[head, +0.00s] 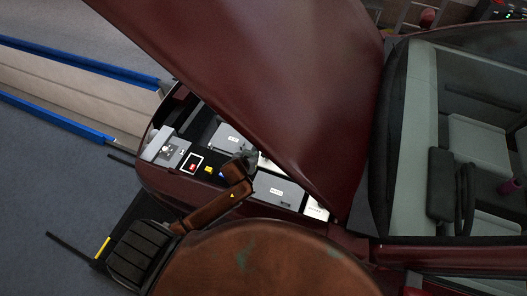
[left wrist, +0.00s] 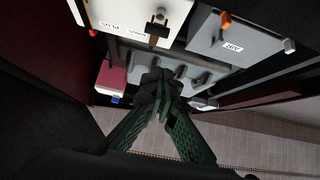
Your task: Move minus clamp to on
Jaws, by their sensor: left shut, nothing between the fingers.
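The engine bay of a dark red car lies open under its raised hood. In the left wrist view a white battery (left wrist: 122,18) at the top carries the words PLUS and MINUS. A small brown and dark clamp-like part (left wrist: 155,36) sits at its edge beside the MINUS label; I cannot tell whether it grips the post. My left gripper (left wrist: 160,88) is shut and empty, below that part and apart from it in the picture. In the head view the left gripper (head: 245,158) reaches into the bay and hides what lies behind it. My right gripper is not in view.
The raised hood (head: 265,70) overhangs the bay closely. A grey AIR box (left wrist: 222,42) with an orange clip stands right of the battery. A red and white container (left wrist: 110,82) is at left. Blue rails (head: 75,62) lie outside the car.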

